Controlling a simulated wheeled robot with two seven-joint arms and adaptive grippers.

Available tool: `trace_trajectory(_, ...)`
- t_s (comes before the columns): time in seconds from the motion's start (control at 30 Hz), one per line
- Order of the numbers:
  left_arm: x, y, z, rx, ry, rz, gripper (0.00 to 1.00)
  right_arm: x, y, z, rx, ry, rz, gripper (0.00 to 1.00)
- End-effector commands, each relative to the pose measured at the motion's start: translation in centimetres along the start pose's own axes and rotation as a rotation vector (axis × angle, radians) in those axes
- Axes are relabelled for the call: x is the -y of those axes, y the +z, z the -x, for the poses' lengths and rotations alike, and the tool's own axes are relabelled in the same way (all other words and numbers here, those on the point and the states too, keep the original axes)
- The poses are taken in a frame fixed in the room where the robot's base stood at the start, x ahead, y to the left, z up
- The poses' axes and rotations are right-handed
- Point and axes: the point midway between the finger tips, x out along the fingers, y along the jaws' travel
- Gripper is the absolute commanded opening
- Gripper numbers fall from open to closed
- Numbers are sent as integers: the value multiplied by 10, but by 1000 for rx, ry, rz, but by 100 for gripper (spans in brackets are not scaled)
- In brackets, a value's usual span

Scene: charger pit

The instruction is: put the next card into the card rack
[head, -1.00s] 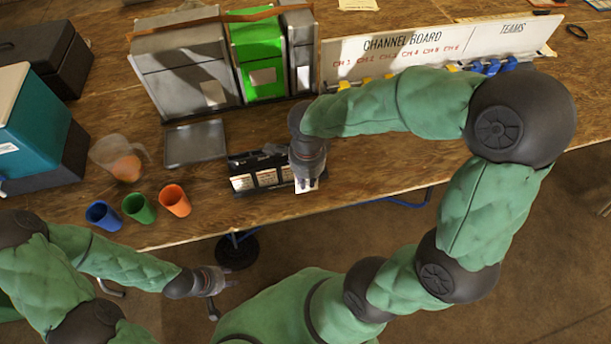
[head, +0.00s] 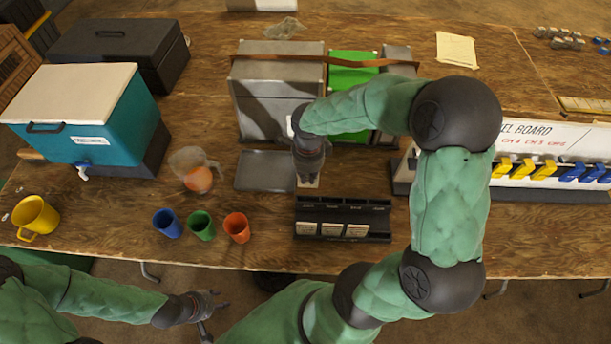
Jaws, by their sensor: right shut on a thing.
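The black card rack (head: 343,205) lies on the table in the head view. Three pale cards (head: 331,229) stand side by side along its front, from the left end; its right end shows no card. My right gripper (head: 307,178) points down just behind the rack's left half. It is shut on a small pale card (head: 308,182), of which only a bit shows below the fingers. The card appears apart from the rack, though its height is hard to tell. My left gripper (head: 213,311) is open and empty, off the table's front edge.
A grey tray (head: 264,171) lies left of my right gripper. Grey and green cases (head: 352,66) stand behind. Blue, green and orange cups (head: 202,226) stand left of the rack. The channel board (head: 560,140) is at right.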

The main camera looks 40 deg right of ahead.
Motion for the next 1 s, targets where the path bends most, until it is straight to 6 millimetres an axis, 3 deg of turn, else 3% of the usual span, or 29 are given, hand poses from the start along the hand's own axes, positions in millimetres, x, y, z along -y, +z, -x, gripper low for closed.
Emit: trace_trajectory(1.0,9,-1,-26,0,0,0,40,-1,0,-49,-1,2,1,0)
